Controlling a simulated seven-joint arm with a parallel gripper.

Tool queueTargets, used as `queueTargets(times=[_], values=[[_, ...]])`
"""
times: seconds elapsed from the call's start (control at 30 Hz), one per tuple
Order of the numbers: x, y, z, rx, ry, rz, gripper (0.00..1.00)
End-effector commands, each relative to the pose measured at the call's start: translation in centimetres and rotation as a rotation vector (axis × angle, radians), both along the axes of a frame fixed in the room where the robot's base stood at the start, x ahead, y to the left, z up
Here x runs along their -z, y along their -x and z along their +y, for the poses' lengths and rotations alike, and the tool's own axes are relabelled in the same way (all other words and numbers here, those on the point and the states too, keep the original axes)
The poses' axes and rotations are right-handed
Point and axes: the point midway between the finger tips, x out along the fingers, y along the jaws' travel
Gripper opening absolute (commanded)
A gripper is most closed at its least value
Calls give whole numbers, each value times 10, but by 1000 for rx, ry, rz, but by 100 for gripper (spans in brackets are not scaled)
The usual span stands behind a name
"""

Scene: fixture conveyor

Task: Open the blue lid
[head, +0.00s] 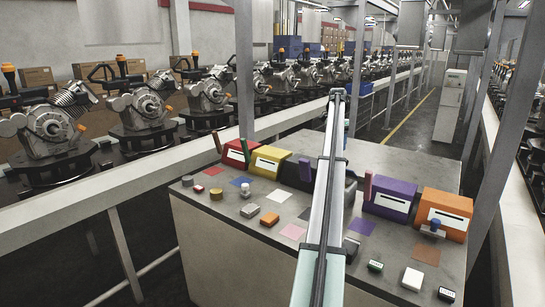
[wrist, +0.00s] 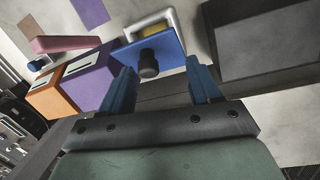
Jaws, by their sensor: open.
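The blue lid (wrist: 172,50) shows in the wrist view as a flat blue panel with a round black knob (wrist: 148,65) on it. My gripper (wrist: 163,74) is open, with one blue finger on each side of the knob's lower area. The knob is nearer the left finger. Nothing is held between the fingers, and I cannot tell whether either finger touches the lid. I cannot tell how far the lid is raised. In the head view my arm covers the middle of the bench, and the blue lid cannot be made out there.
A purple box (wrist: 93,75) and an orange box (wrist: 55,100) stand left of the lid. A dark box (wrist: 265,45) is to the right. On the bench (head: 225,250) are red (head: 238,152) and yellow (head: 270,160) boxes and several small items.

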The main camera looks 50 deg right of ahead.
Motion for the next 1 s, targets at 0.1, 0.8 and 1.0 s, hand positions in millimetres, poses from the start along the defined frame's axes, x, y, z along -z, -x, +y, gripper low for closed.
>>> queueTargets(times=[0.1,0.8,1.0], values=[[8,13,-14,16,-10,1,63],[94,43,1,37,39,5,63],[105,43,14,38,201,2,63]])
